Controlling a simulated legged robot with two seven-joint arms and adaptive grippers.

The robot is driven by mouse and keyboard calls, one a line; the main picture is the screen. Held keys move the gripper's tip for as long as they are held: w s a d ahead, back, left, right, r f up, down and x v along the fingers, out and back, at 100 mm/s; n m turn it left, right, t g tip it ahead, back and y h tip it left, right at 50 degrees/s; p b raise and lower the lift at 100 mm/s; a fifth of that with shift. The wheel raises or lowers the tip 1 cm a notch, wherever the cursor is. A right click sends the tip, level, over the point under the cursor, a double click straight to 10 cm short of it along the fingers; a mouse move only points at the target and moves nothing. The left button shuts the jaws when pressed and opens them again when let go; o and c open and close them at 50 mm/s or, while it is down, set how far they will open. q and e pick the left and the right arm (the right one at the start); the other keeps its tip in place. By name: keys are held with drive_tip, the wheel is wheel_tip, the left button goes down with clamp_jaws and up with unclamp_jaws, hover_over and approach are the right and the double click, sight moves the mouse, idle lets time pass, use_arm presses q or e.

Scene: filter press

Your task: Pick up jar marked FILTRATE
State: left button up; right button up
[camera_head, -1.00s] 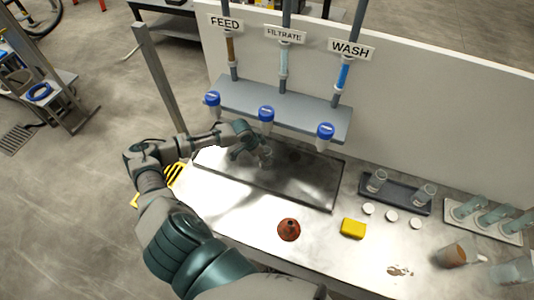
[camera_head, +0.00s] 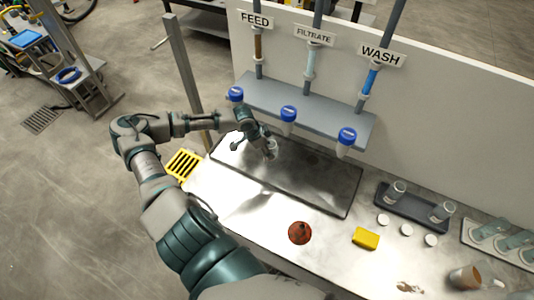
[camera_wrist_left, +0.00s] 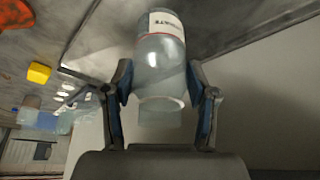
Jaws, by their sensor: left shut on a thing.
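The jar (camera_wrist_left: 163,65) is clear, with a white label whose visible letters match the end of FILTRATE. In the left wrist view it lies between the two fingers of my left gripper (camera_wrist_left: 160,105), which is shut on it. In the head view my left gripper (camera_head: 268,146) holds the jar (camera_head: 272,152) over the dark tray (camera_head: 310,186), in front of the shelf with the valves. I cannot tell whether the jar touches the tray. The FILTRATE sign (camera_head: 314,36) hangs on the middle pipe, above a blue-capped valve (camera_head: 288,113). My right gripper is not in view.
A grey rack with two jars (camera_head: 418,207) stands at the right, with several white lids before it. A yellow sponge (camera_head: 366,238) and a red-brown funnel (camera_head: 300,232) lie on the bench. A brown-filled beaker (camera_head: 465,277) is at the lower right. The shelf (camera_head: 320,112) overhangs the tray.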

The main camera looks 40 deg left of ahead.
use_arm(q)
drive_tip(key=r, duration=0.2)
drive_tip(key=a+r, duration=0.1)
drive_tip(key=r, duration=0.1)
drive_tip(key=shift+r, duration=0.95)
drive_tip(key=shift+d+r, duration=0.2)
drive_tip(key=shift+r, duration=0.2)
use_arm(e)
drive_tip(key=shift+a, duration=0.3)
